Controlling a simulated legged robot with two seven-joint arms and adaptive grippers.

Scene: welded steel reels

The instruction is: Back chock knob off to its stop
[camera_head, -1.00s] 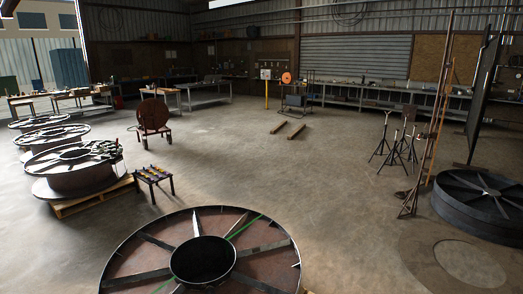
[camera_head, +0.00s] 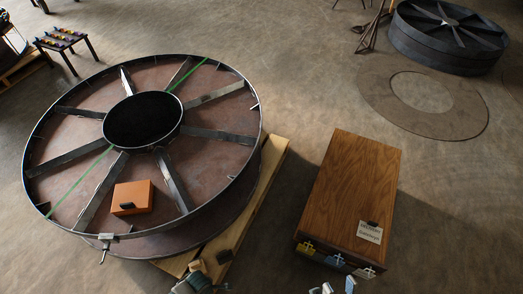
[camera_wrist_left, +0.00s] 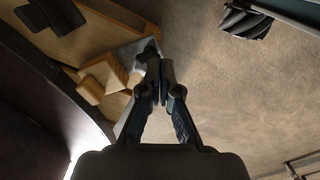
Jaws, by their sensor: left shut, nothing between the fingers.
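The big reel (camera_head: 190,150) lies flat on a wooden pallet (camera_head: 262,185). Small wooden chock pieces (camera_head: 196,266) sit at the reel's near edge; they also show in the left wrist view (camera_wrist_left: 105,78), beside a grey plate (camera_wrist_left: 128,55). A small dark rounded part (camera_wrist_left: 148,48), possibly the knob, is just beyond my left fingertips; I cannot tell whether they touch it. My left gripper (camera_wrist_left: 161,80) is shut and empty. My right gripper (camera_head: 335,288) shows only as pale pieces at the bottom edge of the head view, its opening unclear.
An orange box (camera_head: 132,197) lies on the reel. A wooden cabinet (camera_head: 350,195) with a paper label and coloured tags stands right of the pallet. A dark spoked reel (camera_head: 447,38) and a flat ring (camera_head: 425,103) are at the far right. Bare floor lies between.

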